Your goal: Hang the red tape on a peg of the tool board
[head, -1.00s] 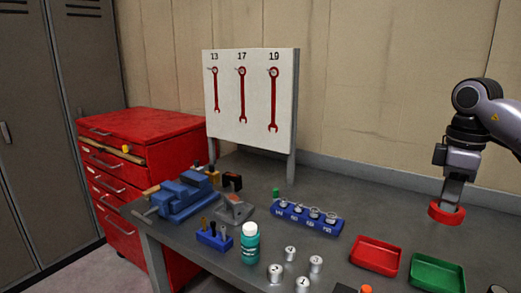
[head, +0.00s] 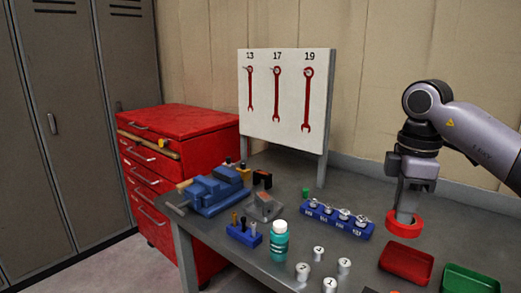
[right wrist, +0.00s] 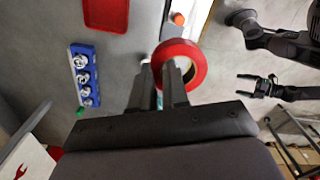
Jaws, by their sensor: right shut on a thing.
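The red tape (head: 405,226) is a thick ring. My right gripper (head: 405,208) is shut on its rim and holds it above the table, right of the tool board. In the right wrist view the tape (right wrist: 202,64) sits at the fingertips of the right gripper (right wrist: 161,72), one finger reaching into its hole. The white tool board (head: 290,125) stands at the table's back, with red wrench shapes under 13, 17 and 19; small pegs seem to sit near their tops. My left gripper (right wrist: 243,85) shows in the right wrist view, apart from everything, fingers open.
A blue vise (head: 213,192), a teal bottle (head: 279,243) and several silver cylinders stand further left. The space between tape and board looks clear.

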